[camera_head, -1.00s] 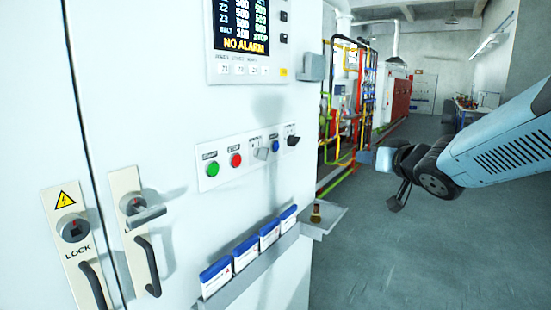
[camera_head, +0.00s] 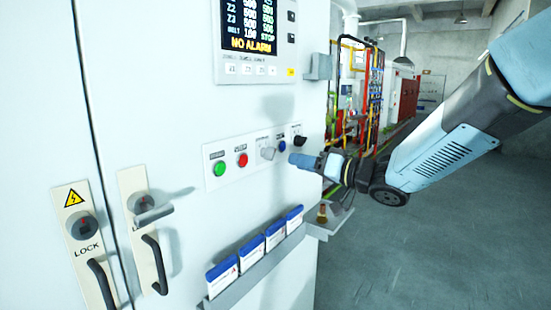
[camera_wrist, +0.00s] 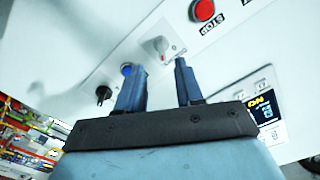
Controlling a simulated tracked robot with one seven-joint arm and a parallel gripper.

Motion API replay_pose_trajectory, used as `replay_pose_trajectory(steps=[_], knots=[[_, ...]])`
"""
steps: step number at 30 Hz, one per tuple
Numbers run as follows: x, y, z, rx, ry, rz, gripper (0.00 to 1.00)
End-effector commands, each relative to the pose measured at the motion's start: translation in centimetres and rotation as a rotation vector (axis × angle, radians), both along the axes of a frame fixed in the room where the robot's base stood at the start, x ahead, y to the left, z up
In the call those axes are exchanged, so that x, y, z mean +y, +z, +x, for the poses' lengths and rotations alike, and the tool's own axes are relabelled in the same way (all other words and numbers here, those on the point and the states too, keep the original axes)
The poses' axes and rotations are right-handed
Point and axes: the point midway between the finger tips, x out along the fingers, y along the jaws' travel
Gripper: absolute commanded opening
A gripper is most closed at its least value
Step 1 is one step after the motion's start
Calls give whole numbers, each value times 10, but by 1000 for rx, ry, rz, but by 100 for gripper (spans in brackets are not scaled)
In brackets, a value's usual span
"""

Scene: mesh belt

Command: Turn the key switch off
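The control strip on the white cabinet carries a silver-grey switch (camera_head: 268,152), which looks like the key switch, though the head view is too small to be sure. It also shows in the wrist view (camera_wrist: 160,46), above and between my fingertips, with no finger touching it. A black rotary knob (camera_head: 299,141) sits at the strip's right end and also shows in the wrist view (camera_wrist: 103,95). My gripper (camera_head: 303,160) is in front of the strip's right part, just below the black knob. In the wrist view my gripper (camera_wrist: 159,64) is open and empty.
A blue button (camera_head: 282,146) sits between the switch and knob. Green (camera_head: 219,168) and red (camera_head: 242,159) buttons are to the left. A ledge with blue-white boxes (camera_head: 250,248) runs below. The display (camera_head: 250,24) is above. Open floor (camera_head: 420,245) lies right.

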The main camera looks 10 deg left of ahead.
Motion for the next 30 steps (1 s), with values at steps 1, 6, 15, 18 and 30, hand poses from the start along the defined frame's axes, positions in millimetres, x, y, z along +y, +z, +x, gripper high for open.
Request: replay_pose_trajectory(steps=[1,6,15,18,30], knots=[[10,0,3,2,3,1,36],[37,0,15,0,3,1,36],[71,0,29,-1,0,1,36],[76,0,31,0,0,0,36],[78,0,31,-1,0,0,29]])
